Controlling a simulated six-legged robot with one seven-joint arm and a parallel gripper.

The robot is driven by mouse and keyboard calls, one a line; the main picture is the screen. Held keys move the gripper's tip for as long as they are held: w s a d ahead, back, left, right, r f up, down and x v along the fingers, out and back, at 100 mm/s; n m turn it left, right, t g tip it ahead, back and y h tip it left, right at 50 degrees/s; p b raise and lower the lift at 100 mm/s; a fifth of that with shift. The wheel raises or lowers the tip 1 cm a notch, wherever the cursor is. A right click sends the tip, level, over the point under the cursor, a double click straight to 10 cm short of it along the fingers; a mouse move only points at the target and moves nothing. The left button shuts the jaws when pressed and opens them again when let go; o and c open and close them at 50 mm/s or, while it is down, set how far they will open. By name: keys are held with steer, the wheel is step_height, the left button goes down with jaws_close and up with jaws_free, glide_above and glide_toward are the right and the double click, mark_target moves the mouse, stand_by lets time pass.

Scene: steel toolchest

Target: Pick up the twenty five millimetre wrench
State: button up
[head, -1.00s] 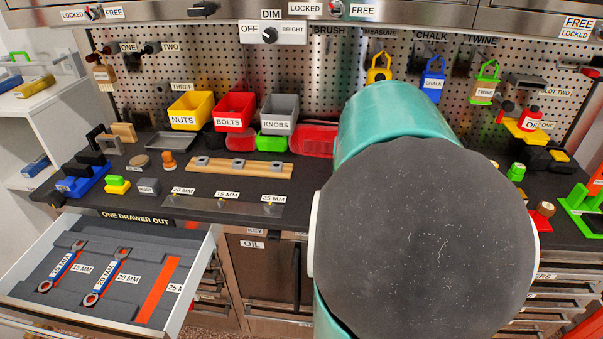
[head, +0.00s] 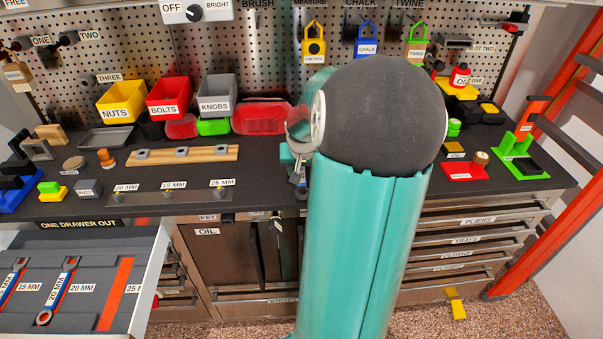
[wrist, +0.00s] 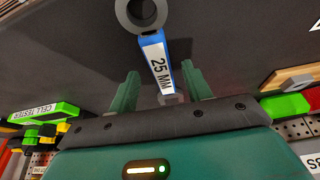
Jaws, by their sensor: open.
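The twenty five millimetre wrench shows in the wrist view as a blue handle (wrist: 152,44) with a white "25 MM" label and a grey ring end at the top edge. My gripper (wrist: 160,72) is open, with one green finger on each side of the handle and gaps between. Whether the handle is at finger depth I cannot tell. In the head view my arm hides most of the gripper and the wrench. The open drawer (head: 150,262) holds 15 MM and 20 MM wrenches; its orange 25 MM slot (head: 115,295) is empty.
The dark bench carries yellow, red and grey bins (head: 217,95), a wooden rail (head: 185,153) and a red tray (head: 262,117) left of my arm. A green stand (head: 520,157) is at right. Closed drawers (head: 470,240) lie below. In the wrist view a green cell tester (wrist: 40,112) is at left.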

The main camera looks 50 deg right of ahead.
steer(key=shift+w+d+f, duration=0.1)
steer(key=shift+w+f, duration=0.15)
steer(key=shift+f, duration=0.15)
steer(key=shift+c, duration=0.2)
jaws_close()
steer(key=shift+r, duration=0.15)
